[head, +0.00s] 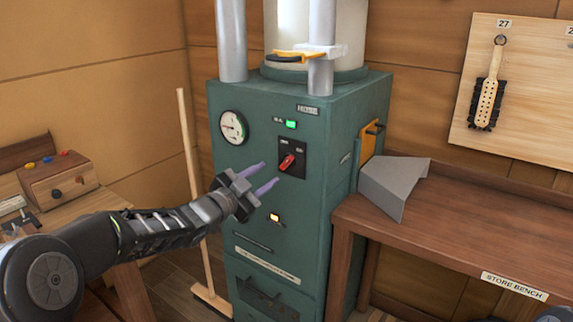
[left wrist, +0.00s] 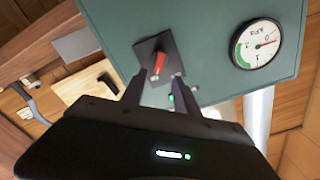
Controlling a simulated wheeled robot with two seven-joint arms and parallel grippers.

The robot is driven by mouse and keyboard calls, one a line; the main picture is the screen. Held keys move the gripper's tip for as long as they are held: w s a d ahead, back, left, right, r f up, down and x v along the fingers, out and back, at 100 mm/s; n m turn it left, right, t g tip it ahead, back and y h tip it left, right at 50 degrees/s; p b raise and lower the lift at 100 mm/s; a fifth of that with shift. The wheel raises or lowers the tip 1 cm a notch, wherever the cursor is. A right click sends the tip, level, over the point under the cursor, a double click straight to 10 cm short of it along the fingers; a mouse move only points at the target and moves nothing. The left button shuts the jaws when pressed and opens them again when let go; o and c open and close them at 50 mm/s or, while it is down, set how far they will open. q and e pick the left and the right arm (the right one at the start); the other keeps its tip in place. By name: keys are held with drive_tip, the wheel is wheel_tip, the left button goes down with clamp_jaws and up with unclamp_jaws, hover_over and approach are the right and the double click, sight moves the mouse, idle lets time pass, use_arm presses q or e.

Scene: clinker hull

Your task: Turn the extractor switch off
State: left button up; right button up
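The extractor switch is a red rotary handle (head: 287,162) on a black plate (head: 292,150) on the front of the green extractor cabinet (head: 345,115). In the head view the handle is tilted, its upper end to the right. My left gripper (head: 266,176) is in front of the cabinet, just left of and below the switch, with its fingers apart and nothing between them. In the left wrist view the red handle (left wrist: 160,63) shows just beyond the open fingertips (left wrist: 175,80); contact cannot be told. My right gripper is not in view.
A round gauge (head: 234,127) is left of the switch. A green lamp (head: 291,124) glows above it and an amber-lit one (head: 274,217) below. A store bench (head: 460,220) with a grey sheet-metal piece (head: 393,185) stands right. A broom handle (head: 188,150) leans left of the cabinet.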

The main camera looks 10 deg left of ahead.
sight(285, 164)
use_arm(q)
drive_tip(key=p+x, duration=0.1)
drive_tip(key=x, duration=0.7)
drive_tip(key=shift+w+f, duration=0.1)
drive_tip(key=shift+f, duration=0.1)
drive_tip(key=shift+c, duration=0.6)
clamp_jaws()
